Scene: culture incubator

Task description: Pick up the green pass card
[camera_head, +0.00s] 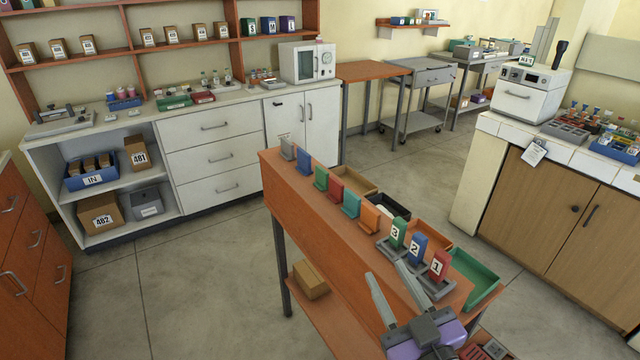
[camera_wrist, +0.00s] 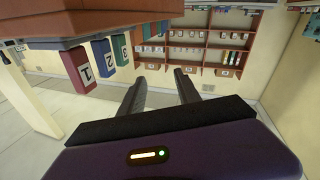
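Two green upright pieces stand on the orange-brown table (camera_head: 325,232), and I cannot tell which one is the pass card. A green card marked 3 (camera_head: 398,231) stands nearer, beside a blue card marked 2 (camera_head: 418,247) and a red card marked 1 (camera_head: 438,264). The green 3 also shows in the wrist view (camera_wrist: 121,49), upside down. My gripper (camera_head: 386,270) is open and empty, left of the numbered cards, and its fingers (camera_wrist: 160,78) touch nothing.
Red (camera_head: 335,187), teal (camera_head: 350,203) and orange (camera_head: 370,216) cards stand close together in the row. Trays, including a green one (camera_head: 482,271), line the table's right side. A cardboard box (camera_head: 311,279) is on its lower shelf. The floor to the left is clear.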

